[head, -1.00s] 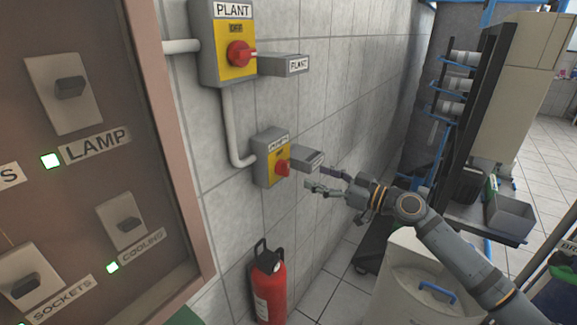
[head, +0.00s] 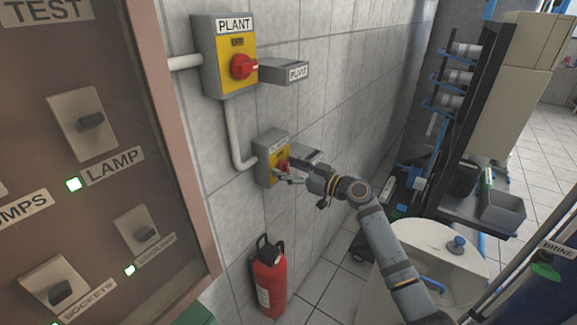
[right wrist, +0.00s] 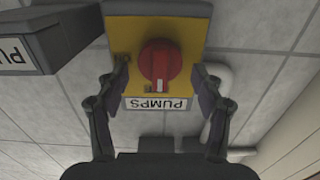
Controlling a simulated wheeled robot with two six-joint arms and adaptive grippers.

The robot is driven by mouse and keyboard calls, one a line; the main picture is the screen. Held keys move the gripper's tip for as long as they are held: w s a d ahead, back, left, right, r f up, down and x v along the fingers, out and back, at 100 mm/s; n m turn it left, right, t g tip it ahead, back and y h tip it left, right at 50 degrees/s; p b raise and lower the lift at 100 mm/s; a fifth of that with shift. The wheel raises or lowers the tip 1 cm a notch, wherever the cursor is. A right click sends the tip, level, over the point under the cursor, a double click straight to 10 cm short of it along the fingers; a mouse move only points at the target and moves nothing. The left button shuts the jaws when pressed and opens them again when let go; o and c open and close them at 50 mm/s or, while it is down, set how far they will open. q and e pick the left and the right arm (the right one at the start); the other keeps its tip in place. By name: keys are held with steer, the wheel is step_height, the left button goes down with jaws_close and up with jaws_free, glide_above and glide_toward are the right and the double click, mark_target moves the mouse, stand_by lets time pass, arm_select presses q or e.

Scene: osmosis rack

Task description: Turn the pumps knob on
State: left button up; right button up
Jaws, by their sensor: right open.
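The pumps switch box (head: 264,172) is a small grey box with a yellow face on the tiled wall, below the plant switch. Its red pumps knob (head: 283,166) is partly hidden by my right gripper (head: 284,172) in the head view. In the right wrist view the red knob (right wrist: 160,64) sits between the two open fingers of my right gripper (right wrist: 160,88), with a gap on each side. The PUMPS label (right wrist: 161,103) appears upside down there. The knob's white mark points toward the label. My left gripper is not in view.
The plant switch (head: 230,65) with its red knob is above. A grey labelled block (right wrist: 62,38) sticks out beside the pumps switch. A fire extinguisher (head: 268,280) stands below. A brown panel (head: 95,200) with switches is at left, and a white tank (head: 430,255) at right.

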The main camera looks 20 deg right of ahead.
steer(key=c, duration=1.1)
steer(key=shift+c, duration=0.2)
steer(key=shift+w+d+f+m+b, duration=0.2)
steer(key=shift+m+b, duration=0.1)
steer(key=shift+m, duration=2.65)
steer(key=shift+w+d+f+m+b, duration=0.15)
steer(key=shift+f+m+b, duration=0.1)
steer(key=shift+m, duration=2.75)
steer(key=shift+w+d+f+m+b, duration=0.15)
steer(key=shift+m+b, duration=0.15)
steer(key=shift+m, duration=2.65)
steer(key=shift+s, duration=0.1)
